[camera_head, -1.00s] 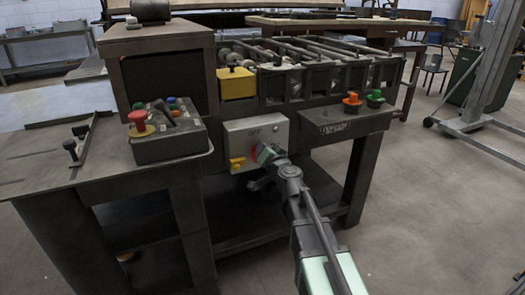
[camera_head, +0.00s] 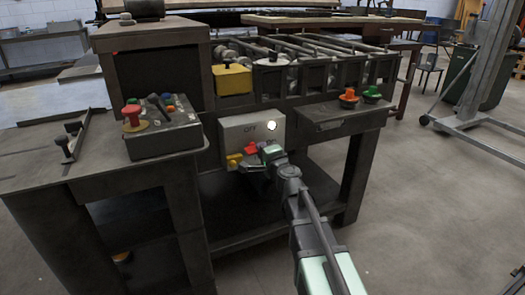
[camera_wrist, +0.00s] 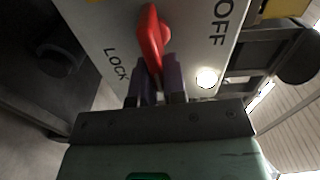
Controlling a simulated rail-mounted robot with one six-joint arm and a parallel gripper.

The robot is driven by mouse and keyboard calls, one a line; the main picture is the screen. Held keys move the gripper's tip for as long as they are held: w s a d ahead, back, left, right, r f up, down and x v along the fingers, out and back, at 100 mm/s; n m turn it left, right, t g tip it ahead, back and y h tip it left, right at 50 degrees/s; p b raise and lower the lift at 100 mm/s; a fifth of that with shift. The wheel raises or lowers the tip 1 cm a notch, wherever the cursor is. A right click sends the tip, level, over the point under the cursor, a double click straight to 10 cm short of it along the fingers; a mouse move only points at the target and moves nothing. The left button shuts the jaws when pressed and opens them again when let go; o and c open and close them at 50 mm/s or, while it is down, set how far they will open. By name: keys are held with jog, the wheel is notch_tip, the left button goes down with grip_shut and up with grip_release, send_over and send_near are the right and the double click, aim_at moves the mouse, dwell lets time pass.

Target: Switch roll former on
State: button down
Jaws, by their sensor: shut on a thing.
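The roll former's switch box (camera_head: 237,131) is a light grey panel on the front of the dark machine, with OFF printed on it. Its red switch handle (camera_head: 251,148) shows beside my gripper (camera_head: 265,156). In the wrist view the red handle (camera_wrist: 151,32) runs down between the two fingers of my gripper (camera_wrist: 160,78), which is shut on its lower end. LOCK and OFF are printed on either side of the handle. A round lamp (camera_head: 271,126) on the panel glows white, also in the wrist view (camera_wrist: 207,77).
A yellow part (camera_head: 234,160) sits at the panel's lower left. A control box (camera_head: 165,138) with red, green and blue buttons stands on the left table. Open floor lies to the right.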

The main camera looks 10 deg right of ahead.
jog(key=shift+f+m, duration=0.1)
jog(key=shift+m, duration=0.3)
jog(key=c, duration=1.2)
grip_release()
jog(key=shift+s, duration=0.1)
jog(key=s, duration=0.3)
jog(key=s+d, duration=0.1)
jog(key=s, duration=0.3)
jog(key=s+d, duration=0.1)
jog(key=s, duration=0.2)
jog(key=shift+s, duration=0.25)
